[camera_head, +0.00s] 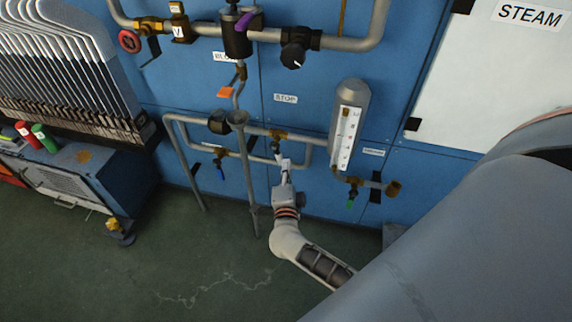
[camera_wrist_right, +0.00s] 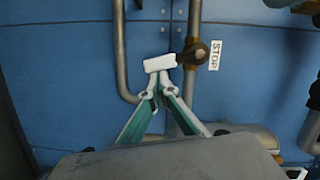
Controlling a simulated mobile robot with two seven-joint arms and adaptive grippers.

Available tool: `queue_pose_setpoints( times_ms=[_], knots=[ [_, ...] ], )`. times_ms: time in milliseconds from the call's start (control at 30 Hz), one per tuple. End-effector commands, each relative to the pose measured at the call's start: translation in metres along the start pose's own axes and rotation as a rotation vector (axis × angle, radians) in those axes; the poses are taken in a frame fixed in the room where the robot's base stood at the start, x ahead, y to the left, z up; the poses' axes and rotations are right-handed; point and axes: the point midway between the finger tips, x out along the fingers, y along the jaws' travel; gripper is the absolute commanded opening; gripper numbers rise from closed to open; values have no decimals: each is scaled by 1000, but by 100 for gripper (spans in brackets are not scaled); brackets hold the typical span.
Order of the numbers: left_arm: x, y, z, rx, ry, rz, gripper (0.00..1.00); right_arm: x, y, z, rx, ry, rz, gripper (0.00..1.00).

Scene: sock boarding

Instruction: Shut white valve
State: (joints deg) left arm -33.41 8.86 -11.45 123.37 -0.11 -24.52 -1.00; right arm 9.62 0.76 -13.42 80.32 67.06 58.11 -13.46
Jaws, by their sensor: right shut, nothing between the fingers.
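The white valve's handle (camera_wrist_right: 160,63) shows in the right wrist view as a short white bar beside a dark round fitting on the pipe. My right gripper (camera_wrist_right: 160,88) is shut and empty, with its fingertips at the lower edge of the handle. I cannot tell whether they touch it. In the head view my right gripper (camera_head: 285,168) is raised to the lower pipework, below a brass fitting, and it hides much of the valve. The handle's exact angle is hard to read there. My left gripper is not in view.
A gauge cylinder (camera_head: 348,125) stands right of my gripper, with a green-handled valve (camera_head: 352,198) below it. A blue-handled valve (camera_head: 220,170) hangs to the left. A vertical pipe (camera_head: 249,175) runs close by on the left. A STOP label (camera_wrist_right: 215,55) is on the blue panel.

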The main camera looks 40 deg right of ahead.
Motion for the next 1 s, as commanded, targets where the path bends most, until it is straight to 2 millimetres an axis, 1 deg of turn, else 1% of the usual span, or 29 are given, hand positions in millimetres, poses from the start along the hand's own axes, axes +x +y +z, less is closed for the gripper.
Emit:
queue_pose_setpoints(
  times_ms=[33,233,667,1000],
  knots=[
    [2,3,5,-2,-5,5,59,-1,9,4,30,-2,-3,0],
    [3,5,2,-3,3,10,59,2,8,12,147,-2,-34,0],
    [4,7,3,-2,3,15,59,5,4,18,144,0,-38,0],
    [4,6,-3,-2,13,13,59,5,4,19,143,-1,-38,0]
  ],
)
